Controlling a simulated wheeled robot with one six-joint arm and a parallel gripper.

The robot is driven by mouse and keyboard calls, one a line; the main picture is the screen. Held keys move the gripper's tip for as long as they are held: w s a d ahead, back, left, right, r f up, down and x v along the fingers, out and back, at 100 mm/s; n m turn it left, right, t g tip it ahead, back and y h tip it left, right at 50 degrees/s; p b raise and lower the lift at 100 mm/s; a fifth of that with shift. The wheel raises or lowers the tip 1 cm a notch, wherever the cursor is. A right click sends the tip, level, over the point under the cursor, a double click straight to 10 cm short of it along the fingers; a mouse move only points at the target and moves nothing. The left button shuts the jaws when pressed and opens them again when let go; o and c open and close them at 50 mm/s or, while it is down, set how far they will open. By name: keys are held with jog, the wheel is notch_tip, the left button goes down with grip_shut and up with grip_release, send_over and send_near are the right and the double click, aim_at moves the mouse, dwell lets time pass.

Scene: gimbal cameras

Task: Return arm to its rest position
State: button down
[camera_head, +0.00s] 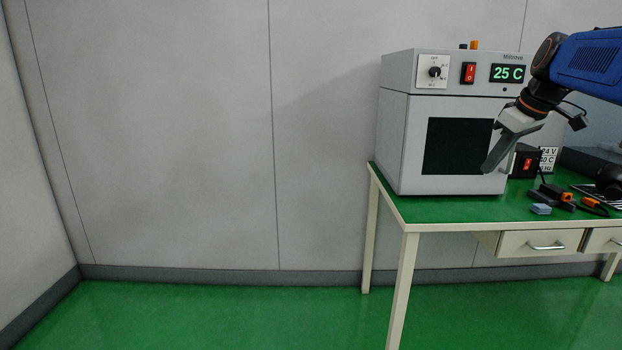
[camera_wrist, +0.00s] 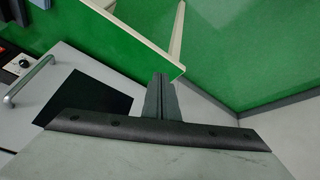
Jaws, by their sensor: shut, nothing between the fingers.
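My blue arm (camera_head: 588,65) reaches in from the right edge in the head view. My gripper (camera_head: 487,170) hangs in front of the oven door, pointing down and to the left. Its fingers are shut and hold nothing. In the wrist view the closed fingers (camera_wrist: 160,97) show at the middle, over the table edge and floor. The head view does not show whether the fingers touch the oven.
A grey oven (camera_head: 392,140) reading 25 C stands on a green-topped table (camera_head: 440,210). A blue-grey block (camera_head: 541,209) and orange-and-black connectors (camera_head: 567,197) lie at its right. A drawer (camera_head: 540,242) is shut below. The left floor is clear.

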jog(key=s+a+f+m, duration=0.2)
jog(key=s+a+f, duration=0.2)
jog(key=s+f, duration=0.5)
jog(key=s+a+f+m+h, duration=0.1)
jog(key=s+a+f+m, duration=0.1)
jog(key=s+a+f, duration=0.3)
jog(key=s+a+f+m, duration=0.1)
jog(key=s+a+f, duration=0.4)
jog(key=s+f, duration=0.8)
jog(key=s, duration=0.3)
jog(key=shift+m, duration=0.4)
